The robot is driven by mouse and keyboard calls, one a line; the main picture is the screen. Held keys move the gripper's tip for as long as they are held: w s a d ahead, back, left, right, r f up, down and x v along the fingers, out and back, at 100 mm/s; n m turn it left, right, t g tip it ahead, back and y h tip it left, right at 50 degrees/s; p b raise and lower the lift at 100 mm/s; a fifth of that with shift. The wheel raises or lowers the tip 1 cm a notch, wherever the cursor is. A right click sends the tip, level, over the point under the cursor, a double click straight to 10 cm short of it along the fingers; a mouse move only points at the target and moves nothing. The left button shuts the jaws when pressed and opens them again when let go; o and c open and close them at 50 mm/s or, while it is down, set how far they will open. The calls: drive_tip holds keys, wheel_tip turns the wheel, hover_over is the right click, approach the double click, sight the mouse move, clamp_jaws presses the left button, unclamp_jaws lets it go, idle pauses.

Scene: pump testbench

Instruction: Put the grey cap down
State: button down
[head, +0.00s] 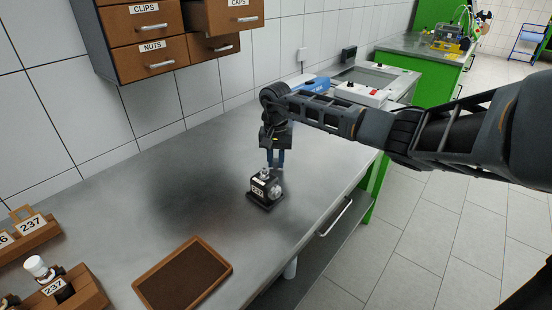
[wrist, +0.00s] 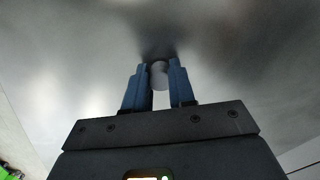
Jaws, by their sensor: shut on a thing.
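My gripper (head: 275,165) points down over the grey bench, with its blue fingers shut on the grey cap. In the wrist view the grey cap (wrist: 159,76) shows as a small rounded piece between the two fingertips (wrist: 159,68), close above the bench surface. In the head view I cannot make the cap out clearly. A black pump (head: 262,191) labelled 237 stands on the bench just in front of my gripper and hides the fingertips' lower end. It has a pale fitting on top and a round grey part on its right side.
A brown tray (head: 153,288) lies empty at the front. Drawers (head: 150,62) hang on the wall, with the CAPS drawer (head: 230,15) pulled out. The bench's left middle is clear.

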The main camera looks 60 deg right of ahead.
drive_tip(key=shift+f, duration=0.2)
drive_tip(key=shift+f, duration=0.1)
drive_tip(key=c, duration=0.9)
unclamp_jaws()
drive_tip(key=shift+c, duration=0.2)
